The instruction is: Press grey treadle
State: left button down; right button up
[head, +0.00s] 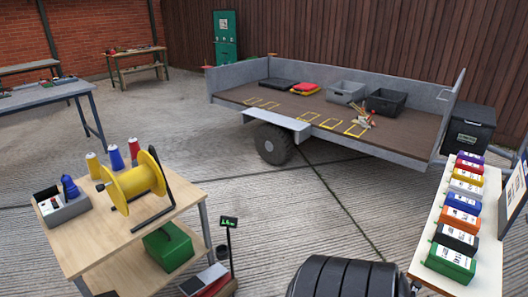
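A flat grey plate (203,277), which looks like the grey treadle, lies low at the bottom of the view, just right of the wooden workbench. A red part (217,285) sits along its right side. A black post with a small display showing green marks (228,222) stands just behind it. I cannot tell whether the plate is up or pressed down. Neither of my grippers shows in the head view.
The wooden workbench (95,240) at left holds a yellow reel (135,184) and spools; a green box (168,246) is on its lower shelf. A dark ribbed rounded shape (345,278) fills the bottom middle. A white table with coloured packs (425,262) stands right. A trailer (300,118) stands behind open concrete.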

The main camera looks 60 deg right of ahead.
aim_at(190, 287)
jog(key=z, duration=1.5)
jog(key=i+z, duration=0.1)
jog(key=z, duration=0.35)
jog(key=j+z, duration=0.15)
jog(key=z, duration=0.35)
jog(key=i+j+z, duration=0.1)
jog(key=z, duration=0.35)
jog(key=j+z, duration=0.2)
jog(key=z, duration=0.25)
jog(key=i+j+z, duration=0.1)
jog(key=j+z, duration=0.15)
jog(key=j, duration=0.2)
jog(key=j+z, duration=0.25)
jog(key=j, duration=0.15)
jog(key=j+u, duration=0.4)
jog(key=i+j+u, duration=0.15)
jog(key=u, duration=0.25)
jog(key=j+u, duration=0.1)
jog(key=u, duration=0.35)
jog(key=i+j+u, duration=0.1)
jog(key=u, duration=0.8)
jog(key=i+j, duration=0.05)
jog(key=i, duration=0.05)
